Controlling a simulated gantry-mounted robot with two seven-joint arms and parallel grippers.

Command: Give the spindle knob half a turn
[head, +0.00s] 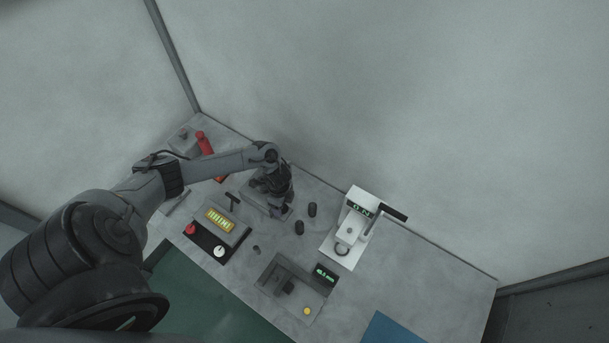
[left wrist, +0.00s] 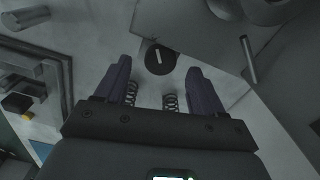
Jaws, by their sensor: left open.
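The spindle knob (left wrist: 160,59), a dark round knob with a white line across its face, shows in the left wrist view. It lies between and slightly beyond the fingertips of my left gripper (left wrist: 159,68), which is open with a gap on each side. The white line runs nearly up and down in that view. In the head view my left gripper (head: 277,207) is low over a grey machine at the back of the bench, and the arm and gripper hide the knob. My right gripper is in neither view.
A white press (head: 343,241) with a black handle stands right of the gripper, with two dark cylinders (head: 312,209) between. A control box (head: 222,221) with red button and dial is at front left. A gauge with green display (head: 325,274) sits in front.

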